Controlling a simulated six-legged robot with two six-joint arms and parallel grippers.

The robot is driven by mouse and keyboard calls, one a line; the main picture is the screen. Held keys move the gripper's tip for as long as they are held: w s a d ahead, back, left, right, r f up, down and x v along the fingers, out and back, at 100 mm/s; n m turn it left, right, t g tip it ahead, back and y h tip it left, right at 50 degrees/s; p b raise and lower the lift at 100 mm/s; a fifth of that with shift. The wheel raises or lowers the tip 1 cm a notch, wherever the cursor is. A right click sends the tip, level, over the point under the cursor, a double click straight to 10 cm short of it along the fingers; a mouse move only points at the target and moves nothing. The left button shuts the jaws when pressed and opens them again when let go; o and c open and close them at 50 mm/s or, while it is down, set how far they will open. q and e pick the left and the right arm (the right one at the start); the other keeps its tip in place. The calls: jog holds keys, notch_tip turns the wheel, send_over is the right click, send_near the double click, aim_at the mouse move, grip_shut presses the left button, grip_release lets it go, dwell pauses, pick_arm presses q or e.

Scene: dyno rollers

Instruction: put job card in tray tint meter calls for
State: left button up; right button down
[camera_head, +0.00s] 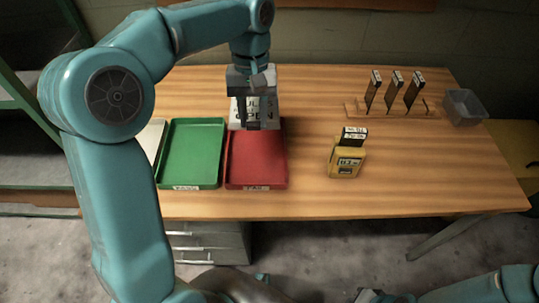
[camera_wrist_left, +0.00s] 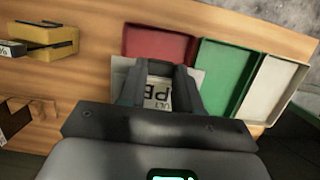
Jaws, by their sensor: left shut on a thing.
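My left gripper (camera_head: 252,120) is shut on the white job card (camera_head: 268,106), which has dark print. In the head view the card overlaps the back end of the red tray (camera_head: 256,165); its height above the table is hard to tell. The card also shows between the fingers (camera_wrist_left: 156,88) in the left wrist view (camera_wrist_left: 158,97). The green tray (camera_head: 192,150) lies left of the red one, and a pale tray (camera_head: 153,138) is partly behind my arm. The yellow tint meter (camera_head: 346,162) stands right of the trays with a dark labelled piece on top; its display is too small to read.
A wooden rack (camera_head: 390,110) with three dark upright samples stands at the back right, beside a clear grey bin (camera_head: 463,106). A drawer unit (camera_head: 210,242) is under the table. The table is clear between the red tray and the meter.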

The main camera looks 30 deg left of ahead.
pick_arm(q)
jog(key=shift+d+f+b, duration=0.2)
jog(key=shift+f+b, duration=0.1)
jog(key=shift+f, duration=0.05)
jog(key=b, duration=0.2)
send_over(257, 177)
jog(key=f, duration=0.9)
jog(key=a+f, duration=0.1)
jog(key=f, duration=0.4)
jog(key=shift+w+f, duration=0.15)
jog(key=shift+w, duration=0.15)
notch_tip(257, 177, down, 5)
jog(key=shift+w+d+f, duration=0.1)
